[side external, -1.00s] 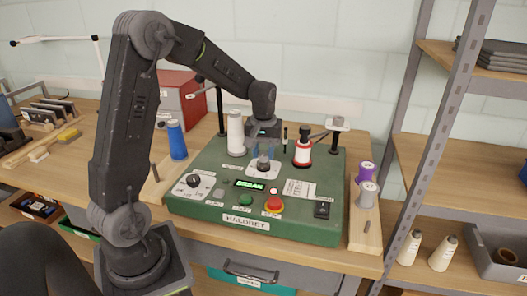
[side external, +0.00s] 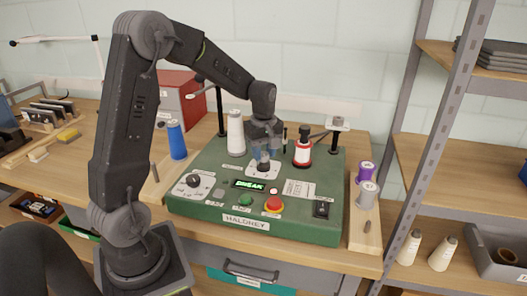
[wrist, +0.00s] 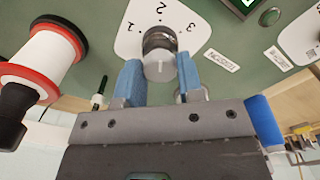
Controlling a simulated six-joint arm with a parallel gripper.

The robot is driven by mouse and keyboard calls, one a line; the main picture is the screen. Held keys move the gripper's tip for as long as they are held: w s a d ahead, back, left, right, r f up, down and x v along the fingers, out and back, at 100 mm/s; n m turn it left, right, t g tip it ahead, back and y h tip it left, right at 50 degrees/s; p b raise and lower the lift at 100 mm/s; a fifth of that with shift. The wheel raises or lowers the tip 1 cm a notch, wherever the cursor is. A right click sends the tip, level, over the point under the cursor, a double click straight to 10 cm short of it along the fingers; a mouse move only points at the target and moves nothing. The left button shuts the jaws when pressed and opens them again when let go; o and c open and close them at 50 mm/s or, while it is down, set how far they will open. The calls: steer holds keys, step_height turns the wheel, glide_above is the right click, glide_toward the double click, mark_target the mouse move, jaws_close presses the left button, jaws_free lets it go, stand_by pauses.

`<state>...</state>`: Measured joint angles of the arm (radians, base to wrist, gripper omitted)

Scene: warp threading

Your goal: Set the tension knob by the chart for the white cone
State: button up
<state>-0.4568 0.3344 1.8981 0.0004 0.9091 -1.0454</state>
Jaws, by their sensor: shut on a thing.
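The tension knob (wrist: 161,42) is a dark grey round knob with a pale mark, on a white dial plate (wrist: 125,45) numbered 1, 2 and 3. My gripper (wrist: 156,80) is shut on it, one blue finger on each side. In the side external view, my gripper (side external: 265,152) reaches down onto the dial, and its fingers mostly hide the knob. I cannot tell which number the mark is set to. The white cone (side external: 236,133) stands upright at the back of the green machine. A printed chart card (side external: 299,188) lies on the panel; its text is too small to read.
The green machine (side external: 230,202) carries a lit display (side external: 250,184), a red button (side external: 273,204) and another dial (side external: 193,181). A red-and-white spool (side external: 303,153) stands close right of my gripper. A blue cone (side external: 176,140) stands left; purple (side external: 366,172) and grey (side external: 367,195) ones stand right.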

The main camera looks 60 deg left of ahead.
mark_target(264, 154)
stand_by(0.3)
steer(key=o, duration=0.9)
step_height(264, 154, up, 14)
steer(key=shift+f, duration=0.1)
stand_by(0.3)
steer(key=s+d+m+t, duration=0.2)
steer(key=s+d+m, duration=0.3)
steer(key=s+d, duration=0.1)
steer(key=s+d+f+m+t, duration=0.1)
steer(key=s+d+m, duration=0.5)
steer(key=s+d+m+t, duration=0.2)
steer(key=s+d+m, duration=0.4)
steer(key=shift+d+f+t, duration=0.15)
steer(key=shift+t, duration=0.15)
